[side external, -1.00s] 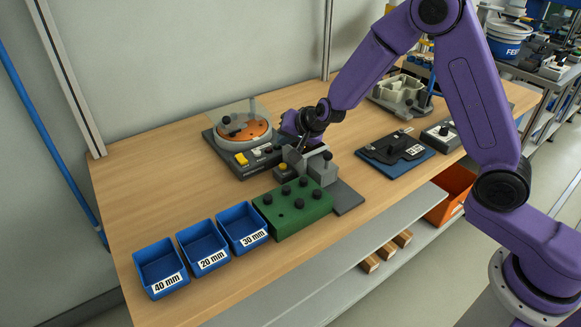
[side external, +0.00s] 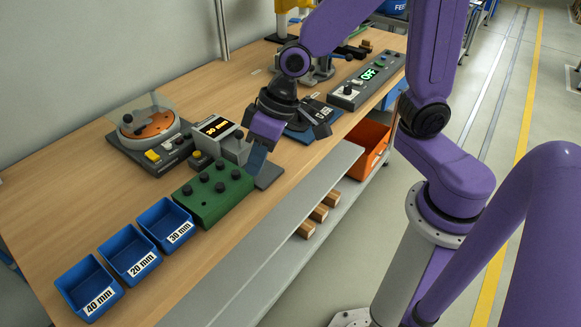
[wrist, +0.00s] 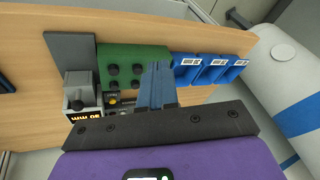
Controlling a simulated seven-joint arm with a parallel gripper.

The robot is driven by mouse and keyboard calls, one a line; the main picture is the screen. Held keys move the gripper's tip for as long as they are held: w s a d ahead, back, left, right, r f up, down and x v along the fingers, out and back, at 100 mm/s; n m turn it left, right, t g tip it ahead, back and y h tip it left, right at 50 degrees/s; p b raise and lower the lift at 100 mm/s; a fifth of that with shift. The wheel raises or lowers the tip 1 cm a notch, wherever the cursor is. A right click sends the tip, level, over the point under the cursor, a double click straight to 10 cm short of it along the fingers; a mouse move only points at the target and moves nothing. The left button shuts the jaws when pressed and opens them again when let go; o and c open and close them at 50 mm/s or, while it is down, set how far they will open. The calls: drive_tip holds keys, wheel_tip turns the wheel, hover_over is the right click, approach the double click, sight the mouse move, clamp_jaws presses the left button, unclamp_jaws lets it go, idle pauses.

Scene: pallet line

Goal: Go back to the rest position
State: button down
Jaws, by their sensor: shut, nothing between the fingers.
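My gripper (side external: 256,168) is purple with blue-grey fingers. In the side external view it hangs pointing down over the front part of the bench, beside the gauge with the lit "30 mm" display (side external: 215,127). In the wrist view its fingers (wrist: 158,80) are together with nothing between them, and the green block with black knobs (wrist: 133,58) lies beyond them. The gauge also shows in the wrist view (wrist: 80,92), left of the fingers. The hand hides part of the dark plate behind it. No rest position is marked.
A round orange station (side external: 147,124) stands at the back left. Three blue bins (side external: 165,226) labelled 40, 20 and 30 mm line the left front. A panel reading OFF (side external: 366,80) and a blue-based fixture (side external: 300,133) are to the right. An orange bin (side external: 371,148) sits below the bench.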

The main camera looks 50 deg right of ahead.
drive_tip(key=s+d+r+n+g+h, duration=0.1)
drive_tip(key=s+d+n, duration=0.3)
drive_tip(key=s+d, duration=0.2)
drive_tip(key=s+d+r+n+g+h, duration=0.1)
drive_tip(key=s+d+n, duration=0.3)
drive_tip(key=s, duration=0.6)
drive_tip(key=shift+s+d+h, duration=0.4)
drive_tip(key=shift+d+h, duration=0.3)
drive_tip(key=shift+d, duration=0.2)
drive_tip(key=shift+w, duration=0.15)
idle(3.7)
